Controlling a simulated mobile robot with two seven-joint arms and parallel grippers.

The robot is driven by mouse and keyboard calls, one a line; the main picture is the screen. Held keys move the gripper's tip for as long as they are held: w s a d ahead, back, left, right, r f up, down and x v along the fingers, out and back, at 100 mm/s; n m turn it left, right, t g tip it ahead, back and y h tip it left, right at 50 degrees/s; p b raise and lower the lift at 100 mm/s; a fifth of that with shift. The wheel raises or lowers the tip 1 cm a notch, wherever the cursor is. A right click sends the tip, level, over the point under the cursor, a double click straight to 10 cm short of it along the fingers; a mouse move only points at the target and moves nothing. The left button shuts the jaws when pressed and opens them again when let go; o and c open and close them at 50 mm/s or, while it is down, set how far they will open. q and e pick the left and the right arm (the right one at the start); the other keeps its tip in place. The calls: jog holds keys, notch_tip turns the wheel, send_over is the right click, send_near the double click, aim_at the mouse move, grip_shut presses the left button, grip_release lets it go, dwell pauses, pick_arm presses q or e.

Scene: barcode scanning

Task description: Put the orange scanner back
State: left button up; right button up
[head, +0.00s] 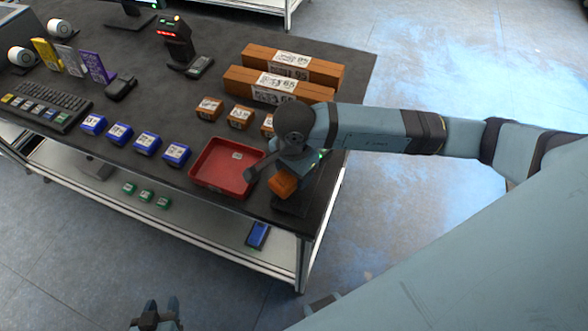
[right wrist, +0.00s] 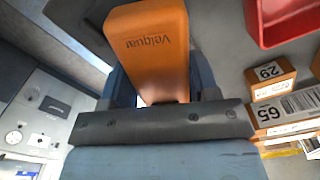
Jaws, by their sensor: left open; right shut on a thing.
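The orange scanner (head: 283,184) is held in my right gripper (head: 291,174), near the front right corner of the dark table. In the right wrist view the scanner (right wrist: 150,45), marked "Velquar", sits between the two fingers of the gripper (right wrist: 155,88), which is shut on it. A flat dark base (head: 292,204) lies under and beside the gripper at the table corner. Whether the scanner touches it cannot be told. My left gripper (head: 155,318) is open and empty at the bottom edge of the head view, in front of the table.
A red tray (head: 213,184) lies just left of my right gripper. Small orange boxes (head: 209,108), long orange boxes (head: 268,87) and blue boxes (head: 147,142) stand behind and left. A black scanner on a stand (head: 175,43) is at the back. A lower shelf (head: 110,180) holds green boxes.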

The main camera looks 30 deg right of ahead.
jog(key=shift+f+b, duration=0.55)
jog(key=o, duration=1.1)
jog(key=shift+c, duration=0.2)
jog(key=shift+r, duration=0.1)
jog(key=shift+r+p, duration=0.45)
jog(key=shift+p, duration=0.2)
notch_tip(320, 180, up, 12)
jog(key=b, duration=0.1)
jog(key=shift+r, duration=0.1)
